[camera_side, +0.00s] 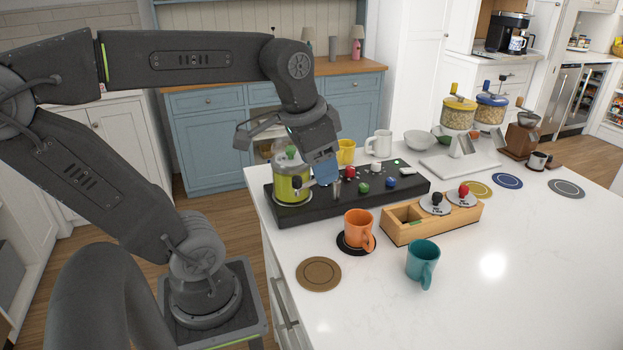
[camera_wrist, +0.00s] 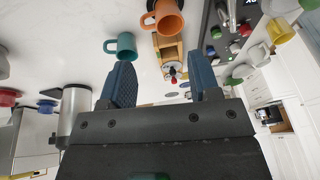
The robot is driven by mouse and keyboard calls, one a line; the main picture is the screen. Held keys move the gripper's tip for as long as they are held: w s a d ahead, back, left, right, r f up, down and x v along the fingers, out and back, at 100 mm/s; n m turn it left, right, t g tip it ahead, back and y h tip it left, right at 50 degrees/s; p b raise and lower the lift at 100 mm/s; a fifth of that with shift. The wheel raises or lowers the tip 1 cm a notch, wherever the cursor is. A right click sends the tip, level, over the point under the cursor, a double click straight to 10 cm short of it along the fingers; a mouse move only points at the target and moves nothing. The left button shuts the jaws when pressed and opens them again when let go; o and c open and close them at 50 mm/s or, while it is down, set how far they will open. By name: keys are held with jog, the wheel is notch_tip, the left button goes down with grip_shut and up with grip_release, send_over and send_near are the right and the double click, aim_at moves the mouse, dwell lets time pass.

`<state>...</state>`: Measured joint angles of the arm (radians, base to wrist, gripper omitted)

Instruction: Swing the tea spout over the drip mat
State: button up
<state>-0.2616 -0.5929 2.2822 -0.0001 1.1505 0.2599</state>
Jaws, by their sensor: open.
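A green tea vessel (camera_side: 291,188) with a clear top stands at the left end of the black console (camera_side: 395,197). My gripper (camera_side: 325,181) points down just right of the vessel, its blue fingers over the console. The fingers are apart in the wrist view (camera_wrist: 162,68), with nothing seen held between them. A small white and dark fitting (camera_side: 298,182) shows on the vessel's right side; I cannot tell whether it is the spout. A short steel cylinder (camera_side: 337,190) is close to the fingers. Which round mat is the drip mat is unclear.
An orange mug (camera_side: 357,229) stands on a black round mat (camera_side: 345,246). A teal mug (camera_side: 421,261), a brown mat (camera_side: 318,274) and a wooden box (camera_side: 405,232) are nearby. Coloured knobs sit on the console. The front right counter is clear.

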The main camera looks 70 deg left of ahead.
aim_at(297, 177)
jog(key=a+r+g, duration=0.1)
jog(key=a, duration=0.2)
jog(key=a+r+g, duration=0.1)
jog(key=a+r, duration=0.1)
jog(key=a, duration=0.1)
jog(key=a+r+g, duration=0.1)
jog(key=a+r, duration=0.1)
jog(key=a, duration=0.2)
jog(key=shift+s+h, duration=0.2)
jog(key=shift+h, duration=0.2)
jog(key=shift+c, duration=0.7)
notch_tip(297, 177, down, 14)
jog(key=shift+a+r, duration=0.1)
jog(key=shift+r, duration=0.1)
grip_shut()
